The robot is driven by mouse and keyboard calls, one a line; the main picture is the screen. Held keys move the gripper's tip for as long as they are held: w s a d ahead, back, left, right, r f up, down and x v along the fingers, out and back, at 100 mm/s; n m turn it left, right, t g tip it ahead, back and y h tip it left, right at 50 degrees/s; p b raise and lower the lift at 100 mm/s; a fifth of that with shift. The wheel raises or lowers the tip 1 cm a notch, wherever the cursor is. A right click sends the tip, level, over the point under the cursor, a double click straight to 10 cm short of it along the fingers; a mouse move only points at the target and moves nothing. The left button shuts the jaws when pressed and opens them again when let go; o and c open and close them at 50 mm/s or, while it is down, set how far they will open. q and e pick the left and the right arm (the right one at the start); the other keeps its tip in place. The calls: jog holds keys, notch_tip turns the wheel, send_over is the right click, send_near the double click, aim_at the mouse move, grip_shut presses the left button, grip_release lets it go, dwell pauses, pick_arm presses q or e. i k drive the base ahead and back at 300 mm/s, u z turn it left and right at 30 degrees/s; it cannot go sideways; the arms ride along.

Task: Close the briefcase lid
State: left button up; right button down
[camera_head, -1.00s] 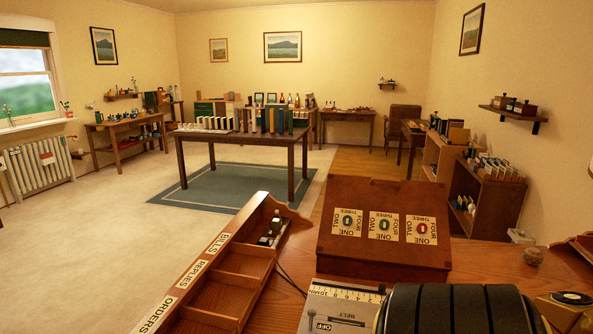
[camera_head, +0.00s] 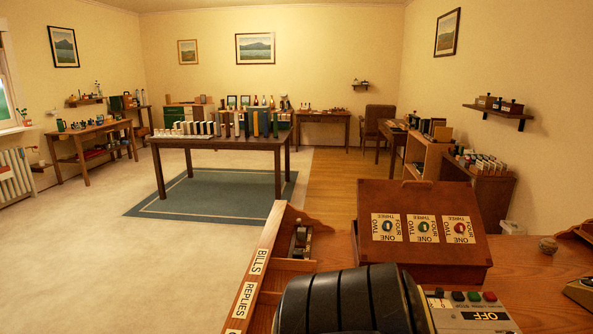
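No briefcase can be made out for certain in the head view. The nearest box-like thing is a brown wooden case (camera_head: 425,262) with a sloping front on the desk. Three cream dial plates (camera_head: 422,228) marked ONE to FOUR are on that front, and its sloping top looks shut. Neither of my grippers is in view.
A dark ribbed rounded shape (camera_head: 345,300) fills the near bottom; I cannot tell what it is. A button panel marked OFF (camera_head: 470,312) is right of it. A wooden compartment tray (camera_head: 262,262) stands left. A table with books (camera_head: 222,143) stands on a blue rug (camera_head: 160,208).

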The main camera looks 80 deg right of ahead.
aim_at(406, 203)
jog(key=i, duration=2.5)
jog(key=z, duration=3.05)
jog(key=i, duration=5.35)
jog(key=z, duration=2.8)
